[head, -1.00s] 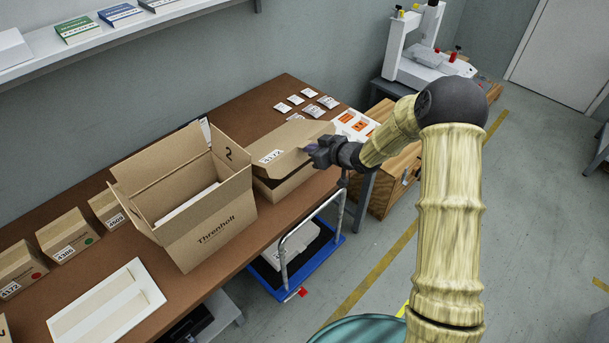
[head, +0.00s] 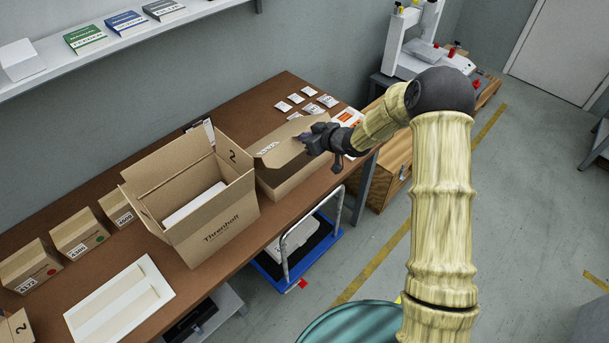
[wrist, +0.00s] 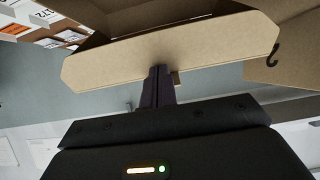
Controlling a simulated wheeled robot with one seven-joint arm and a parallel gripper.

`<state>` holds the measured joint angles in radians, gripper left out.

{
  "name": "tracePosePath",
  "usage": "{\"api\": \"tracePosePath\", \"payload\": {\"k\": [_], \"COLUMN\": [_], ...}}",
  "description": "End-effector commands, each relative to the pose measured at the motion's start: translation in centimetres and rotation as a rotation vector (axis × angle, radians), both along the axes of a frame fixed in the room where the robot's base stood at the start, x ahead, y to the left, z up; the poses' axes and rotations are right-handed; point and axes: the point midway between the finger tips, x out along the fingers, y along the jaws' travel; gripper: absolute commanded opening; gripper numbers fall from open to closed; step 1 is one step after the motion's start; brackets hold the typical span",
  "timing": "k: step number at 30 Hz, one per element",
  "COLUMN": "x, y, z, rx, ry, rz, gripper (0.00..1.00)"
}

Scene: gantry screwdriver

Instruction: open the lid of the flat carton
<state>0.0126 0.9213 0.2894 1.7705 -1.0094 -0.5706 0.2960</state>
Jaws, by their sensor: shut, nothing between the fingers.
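The flat carton (head: 287,181) stands on the brown table beside a taller open box. Its lid (head: 283,139), with a printed label, is tilted up, with a dark gap beneath it. My gripper (head: 305,141) is at the lid's right end, shut and holding nothing. In the wrist view, the fingertips (wrist: 158,75) lie against or just in front of a tan cardboard flap (wrist: 205,50) with angled corners; I cannot tell whether they touch. The carton's interior is mostly hidden.
The open Threnholt box (head: 213,232) stands close on the carton's left. Small packets (head: 297,98) lie behind the carton. A blue cart (head: 300,262) stands below the table edge.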

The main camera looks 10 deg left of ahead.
Motion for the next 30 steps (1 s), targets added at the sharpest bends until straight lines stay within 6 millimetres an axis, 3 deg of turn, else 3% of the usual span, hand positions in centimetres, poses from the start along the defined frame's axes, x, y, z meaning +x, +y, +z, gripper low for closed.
{"api": "tracePosePath", "payload": {"k": [1,15,30], "x": [0.2,1.4,1.7], "y": [0.2,1.8,2.2], "z": [1.0,3.4,3.7], "rx": [-0.004,-0.04,-0.049], "ry": [0.002,0.032,0.04], "rz": [0.001,0.001,0.0], "gripper": [0.0,0.0,0.0]}}
